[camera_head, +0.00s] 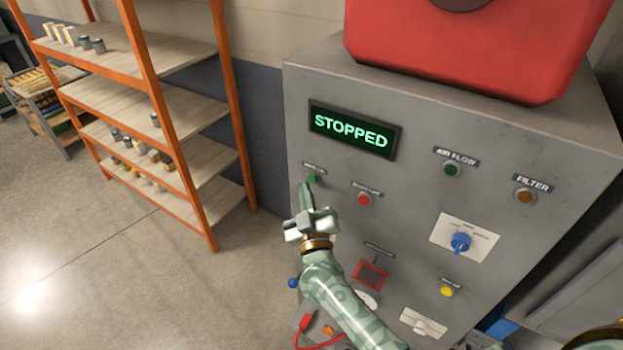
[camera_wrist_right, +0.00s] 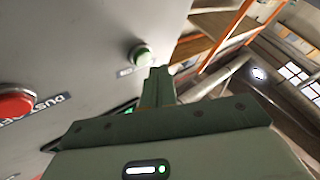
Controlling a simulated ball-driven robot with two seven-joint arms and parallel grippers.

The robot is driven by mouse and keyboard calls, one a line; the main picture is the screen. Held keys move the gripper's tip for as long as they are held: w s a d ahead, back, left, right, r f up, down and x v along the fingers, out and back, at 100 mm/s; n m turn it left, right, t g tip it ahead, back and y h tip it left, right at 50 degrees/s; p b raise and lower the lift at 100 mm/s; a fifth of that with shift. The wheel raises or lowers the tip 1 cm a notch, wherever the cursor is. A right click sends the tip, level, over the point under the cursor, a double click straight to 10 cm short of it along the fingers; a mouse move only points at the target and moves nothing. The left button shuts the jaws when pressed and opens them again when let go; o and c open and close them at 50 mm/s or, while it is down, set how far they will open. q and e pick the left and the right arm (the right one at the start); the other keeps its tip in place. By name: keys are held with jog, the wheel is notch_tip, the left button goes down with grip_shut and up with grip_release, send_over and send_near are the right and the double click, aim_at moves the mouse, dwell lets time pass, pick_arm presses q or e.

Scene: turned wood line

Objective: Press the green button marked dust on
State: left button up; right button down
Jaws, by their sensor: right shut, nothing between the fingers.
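The green button (camera_head: 312,179) sits on the left of the grey panel, under a small label too small to read in the head view. In the right wrist view the green button (camera_wrist_right: 141,55) stands out from the panel just beyond my fingertips. My right gripper (camera_head: 305,188) is shut and empty, its fingers pointing up at the button from just below. In the right wrist view the fingertips (camera_wrist_right: 158,72) are close to the button; I cannot tell whether they touch it. The display (camera_head: 352,130) reads STOPPED in green letters. My left gripper is not in view.
A red button (camera_head: 364,199) is right of the green one; it also shows in the right wrist view (camera_wrist_right: 14,102). A blue knob (camera_head: 461,242), a yellow button (camera_head: 447,290) and AIR FLOW and FILTER lamps share the panel. An orange shelf (camera_head: 222,100) stands left, with open floor before it.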

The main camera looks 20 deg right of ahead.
jog(key=shift+w+d, duration=0.1)
dwell(0.5)
jog(key=shift+w+d, duration=0.2)
jog(key=shift+d, duration=0.05)
jog(key=shift+w+d, duration=0.2)
jog(key=shift+d, duration=0.1)
dwell(0.8)
jog(key=shift+s+a, duration=0.1)
jog(key=shift+s+a+p, duration=0.4)
jog(key=shift+a+p, duration=0.05)
jog(key=shift+a, duration=0.1)
